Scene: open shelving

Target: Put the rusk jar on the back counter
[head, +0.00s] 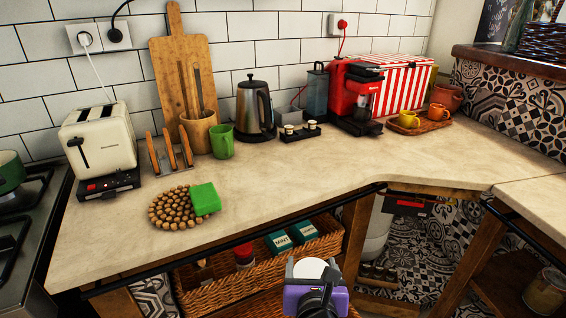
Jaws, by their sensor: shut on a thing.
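My gripper (311,270) is at the bottom centre, in front of the counter's front edge and over the wicker drawers. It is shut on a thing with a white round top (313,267). My own purple and black wrist hides the rest of it, so I cannot tell by sight that it is the rusk jar. The back counter (310,172) is a pale stone top along the tiled wall. A lidded jar (545,291) stands on a low shelf at the right; its contents are unclear.
A beaded trivet (172,212) with a green box (205,199) lies near the counter's front left. A toaster (98,140), green mug (221,141), kettle (254,111) and red coffee machine (356,92) stand farther back. The counter's middle and right front are clear. Wicker baskets (215,292) sit below.

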